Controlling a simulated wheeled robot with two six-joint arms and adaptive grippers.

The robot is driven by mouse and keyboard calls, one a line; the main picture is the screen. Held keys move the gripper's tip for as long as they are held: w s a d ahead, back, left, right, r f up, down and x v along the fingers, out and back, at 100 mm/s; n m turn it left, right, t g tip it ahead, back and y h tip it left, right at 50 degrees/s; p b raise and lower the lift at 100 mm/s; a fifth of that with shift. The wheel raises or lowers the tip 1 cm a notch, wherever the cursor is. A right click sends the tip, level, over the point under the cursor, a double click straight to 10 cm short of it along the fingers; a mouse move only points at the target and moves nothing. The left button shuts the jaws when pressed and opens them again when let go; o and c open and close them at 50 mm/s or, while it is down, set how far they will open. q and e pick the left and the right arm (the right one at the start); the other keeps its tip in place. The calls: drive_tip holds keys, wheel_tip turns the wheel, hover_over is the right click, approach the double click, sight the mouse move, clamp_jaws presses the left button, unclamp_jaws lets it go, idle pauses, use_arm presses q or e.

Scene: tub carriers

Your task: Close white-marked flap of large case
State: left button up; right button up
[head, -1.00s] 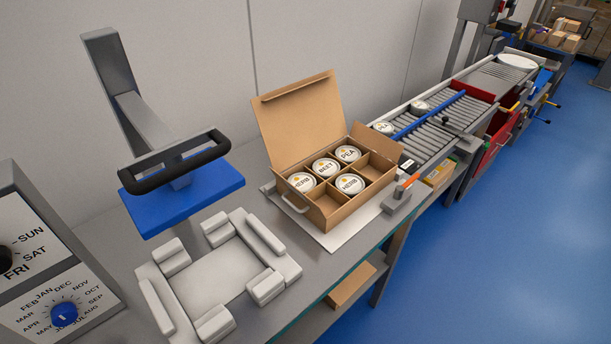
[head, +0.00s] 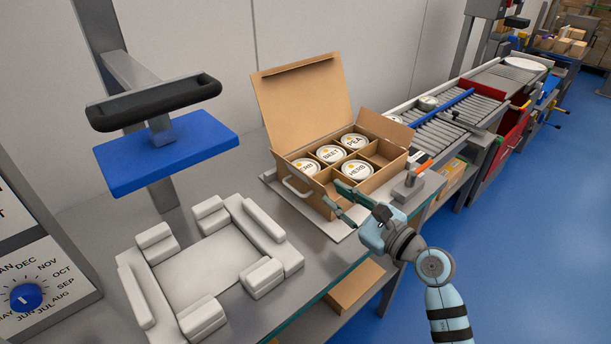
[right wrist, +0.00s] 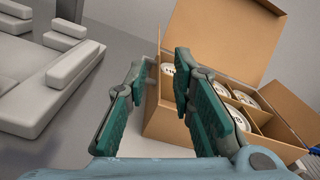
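The large case (head: 327,206) is an open brown cardboard box with several round labelled tubs (head: 357,169) in its compartments. Its big back flap (head: 303,102) stands up, leaning back, and a small flap (head: 388,127) stands at its right end. I cannot make out a white mark on either flap. My right gripper (head: 332,191) is open and empty at the front of the case, its fingers pointing towards the front wall and hiding part of it. In the right wrist view the open fingers (right wrist: 163,62) overlap the case's near corner. My left gripper is out of view.
A white cushioned fixture (head: 210,255) lies on the bench left of the case. A blue plate with a black handle (head: 165,152) hangs above it. A grey block with an orange-tipped lever (head: 408,188) stands right of the case. A roller conveyor (head: 450,115) runs behind right.

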sight(304, 173)
drive_tip(key=b+x, duration=0.1)
drive_tip(key=x, duration=0.9)
drive_tip(key=shift+f, duration=0.1)
drive_tip(key=shift+w+a, duration=0.3)
drive_tip(key=shift+a, duration=0.1)
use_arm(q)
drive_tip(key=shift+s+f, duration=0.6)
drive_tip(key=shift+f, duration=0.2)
use_arm(e)
drive_tip(key=shift+c, duration=0.4)
clamp_jaws()
